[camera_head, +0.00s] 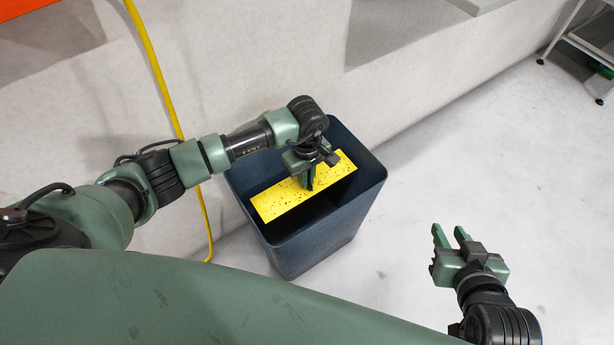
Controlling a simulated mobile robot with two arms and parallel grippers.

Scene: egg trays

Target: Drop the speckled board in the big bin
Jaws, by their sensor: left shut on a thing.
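The speckled board (283,198) is yellow with dark specks, long and flat. It shows within the opening of the big bin (318,241), a dark blue, deep, open-topped bin on the floor against the wall. My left gripper (308,185) points down over the bin and is shut on the board near its middle. The gripper hides part of the board. I cannot tell exactly how far the board is below the rim. My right gripper (450,237) is open and empty, to the right of the bin, with its two green fingers apart.
A yellow cable (161,85) hangs down the wall and reaches the floor left of the bin. A pale wall (270,60) stands behind the bin. A metal-legged table or cart (588,45) is at the far upper right. The floor right of the bin is clear.

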